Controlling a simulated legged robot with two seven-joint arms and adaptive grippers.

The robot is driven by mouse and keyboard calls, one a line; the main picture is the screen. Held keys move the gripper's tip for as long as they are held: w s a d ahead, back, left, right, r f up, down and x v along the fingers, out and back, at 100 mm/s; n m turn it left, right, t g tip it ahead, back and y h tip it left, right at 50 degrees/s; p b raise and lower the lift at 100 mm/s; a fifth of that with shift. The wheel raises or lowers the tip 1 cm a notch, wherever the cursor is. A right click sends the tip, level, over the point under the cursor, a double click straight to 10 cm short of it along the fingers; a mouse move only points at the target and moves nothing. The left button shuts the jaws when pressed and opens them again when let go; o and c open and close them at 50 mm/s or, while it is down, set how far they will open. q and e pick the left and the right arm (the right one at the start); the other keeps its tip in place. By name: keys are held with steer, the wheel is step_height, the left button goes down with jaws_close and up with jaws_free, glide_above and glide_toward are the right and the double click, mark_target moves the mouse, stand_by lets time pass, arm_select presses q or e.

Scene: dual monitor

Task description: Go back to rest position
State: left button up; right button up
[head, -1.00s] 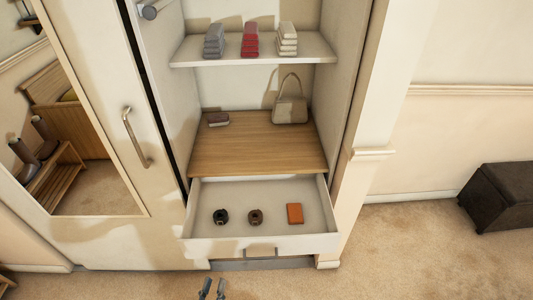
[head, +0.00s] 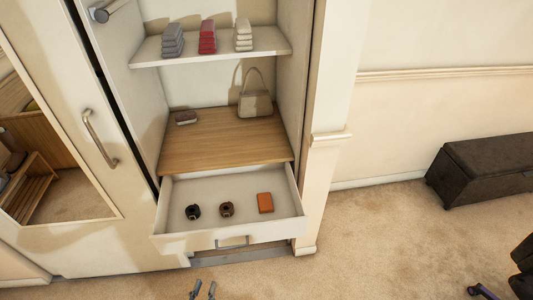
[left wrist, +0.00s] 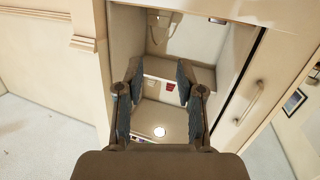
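My left gripper (head: 202,291) shows at the bottom edge of the head view, in front of and below the open drawer, apart from it. In the left wrist view its two fingers (left wrist: 159,82) stand apart with nothing held between them; the wardrobe interior shows behind them. My right gripper is not seen in either view.
The wardrobe's drawer (head: 231,237) is pulled out, holding two dark coiled items (head: 193,211) and an orange item (head: 265,202). A handbag (head: 255,103) stands above it. A mirrored door (head: 98,137) is left, a dark bench (head: 485,170) right. Carpet lies open between.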

arm_select(q)
steer(key=s+f+m+g+y+p, duration=0.1)
steer(key=s+f+g+p, duration=0.2)
steer(key=f, duration=0.9)
steer(key=s+f+g+p, duration=0.1)
steer(key=s+f+g, duration=0.3)
steer(key=f, duration=0.8)
steer(key=s+a+f+g+y+p, duration=0.1)
steer(key=s+a+f+g, duration=0.2)
steer(key=s+f+g, duration=0.4)
steer(key=shift+s+f+m+g, duration=0.3)
steer(key=shift+s+f+g, duration=0.1)
steer(key=shift+s+f, duration=2.15)
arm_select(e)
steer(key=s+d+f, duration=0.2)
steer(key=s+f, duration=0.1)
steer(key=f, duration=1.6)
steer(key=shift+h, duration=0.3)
arm_select(q)
steer(key=shift+a, duration=0.1)
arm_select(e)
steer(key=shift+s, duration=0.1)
arm_select(q)
steer(key=shift+w+a+f, duration=0.1)
steer(key=shift+a+f, duration=0.1)
steer(key=shift+a, duration=0.35)
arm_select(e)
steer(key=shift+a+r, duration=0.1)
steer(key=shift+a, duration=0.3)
